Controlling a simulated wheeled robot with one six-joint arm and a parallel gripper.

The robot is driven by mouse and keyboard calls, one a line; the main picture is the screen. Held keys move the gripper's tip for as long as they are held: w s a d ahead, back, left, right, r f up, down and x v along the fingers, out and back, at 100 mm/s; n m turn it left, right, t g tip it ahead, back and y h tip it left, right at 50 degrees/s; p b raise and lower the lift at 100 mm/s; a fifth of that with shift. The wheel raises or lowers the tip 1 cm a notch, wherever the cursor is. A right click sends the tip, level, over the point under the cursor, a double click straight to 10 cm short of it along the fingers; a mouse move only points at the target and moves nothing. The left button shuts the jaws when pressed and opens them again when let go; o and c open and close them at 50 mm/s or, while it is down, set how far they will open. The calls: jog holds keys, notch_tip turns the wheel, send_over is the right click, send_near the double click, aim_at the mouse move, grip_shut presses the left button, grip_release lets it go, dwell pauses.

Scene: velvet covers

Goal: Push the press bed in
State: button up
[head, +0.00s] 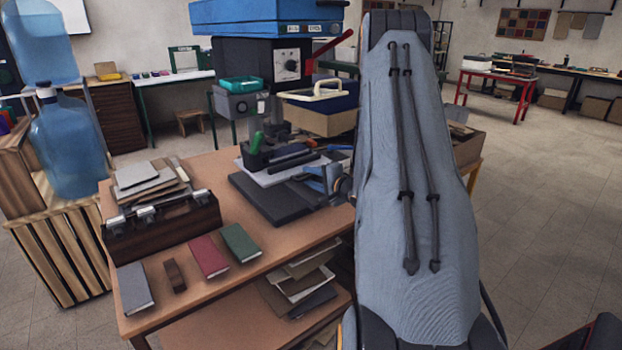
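The press (262,60) stands at the back of the wooden workbench, with a blue top, a dark body with a dial, and a red lever (333,44) pointing up to the right. What looks like its bed is a flat dark slab (262,198) sticking out toward the front of the bench, below the press. A pale sheet or plate and dark items lie over its rear part. What appears to be my gripper (322,182) is at the slab's right side, partly hidden by my grey-covered arm. I cannot tell if it touches the slab or how its fingers stand.
A dark wooden box (163,228) with metal fittings stands left of the slab. Grey, red (208,257) and green (241,243) books and a small brown block lie along the front edge. Blue water bottles (68,145) stand at the left. Open floor lies to the right.

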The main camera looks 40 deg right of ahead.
jog(key=b+v, duration=0.1)
jog(key=v, duration=0.6)
jog(key=shift+s, duration=0.4)
jog(key=p+x, duration=0.1)
jog(key=p, duration=0.1)
jog(key=p+x, duration=0.4)
jog(key=shift+a+r+p, duration=0.15)
jog(key=shift+a+p, duration=0.15)
dwell(0.3)
grip_shut()
